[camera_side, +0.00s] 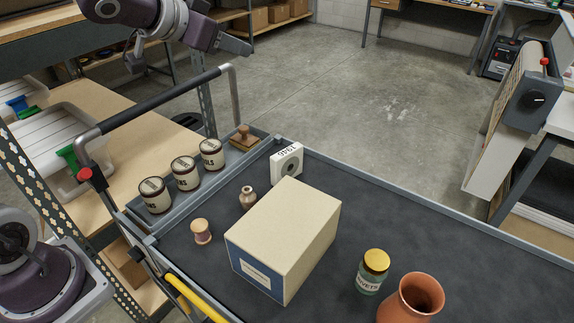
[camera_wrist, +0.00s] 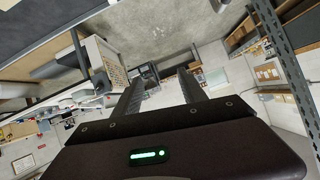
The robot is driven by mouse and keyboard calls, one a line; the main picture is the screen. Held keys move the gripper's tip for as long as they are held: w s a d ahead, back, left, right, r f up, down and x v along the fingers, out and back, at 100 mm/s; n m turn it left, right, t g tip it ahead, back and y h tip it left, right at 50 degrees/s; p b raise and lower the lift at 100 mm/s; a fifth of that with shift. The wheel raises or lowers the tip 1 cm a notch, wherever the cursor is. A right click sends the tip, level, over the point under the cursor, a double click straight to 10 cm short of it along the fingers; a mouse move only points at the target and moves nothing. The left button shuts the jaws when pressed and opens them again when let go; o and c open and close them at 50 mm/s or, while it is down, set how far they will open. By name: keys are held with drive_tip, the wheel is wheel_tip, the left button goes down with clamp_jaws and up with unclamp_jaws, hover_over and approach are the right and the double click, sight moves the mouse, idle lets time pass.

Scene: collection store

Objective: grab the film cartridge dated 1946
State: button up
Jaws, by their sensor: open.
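The film cartridge (camera_side: 287,163) is a small white block with a dark round spot on its face and "1946" on its top edge. In the side view it stands upright on the dark cart top, just behind a large cream box, which may hide part of its base. My gripper (camera_side: 236,45) is at the top left of the side view, high above the cart and well apart from the cartridge. In the wrist view my gripper (camera_wrist: 160,84) shows two dark fingers spread apart with nothing between them. The wrist view does not show the cartridge.
The cream box (camera_side: 292,222) stands close in front of the cartridge. A small bottle (camera_side: 248,198), a spool (camera_side: 201,231), a rivets jar (camera_side: 372,271) and a terracotta pot (camera_side: 411,299) stand around it. Three labelled tins (camera_side: 185,173) and a wooden stamp (camera_side: 243,139) sit in a side tray near the cart handle (camera_side: 150,104).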

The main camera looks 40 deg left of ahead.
drive_tip(key=w+d+f+m+t+h, duration=0.1)
drive_tip(key=w+d+f+h, duration=0.25)
drive_tip(key=w, duration=0.25)
approach(287, 158)
drive_tip(key=w, duration=0.1)
drive_tip(key=w+f, duration=0.1)
drive_tip(key=w+a+f, duration=0.1)
drive_tip(key=w, duration=0.1)
drive_tip(key=shift+w+a+f, duration=0.1)
drive_tip(key=shift+w+f, duration=0.2)
drive_tip(key=shift+f, duration=0.1)
drive_tip(key=x, duration=0.6)
drive_tip(key=shift+w+d+f, duration=0.1)
drive_tip(key=shift+w+d, duration=0.15)
drive_tip(key=shift+d, duration=0.2)
drive_tip(key=shift+c, duration=0.4)
clamp_jaws()
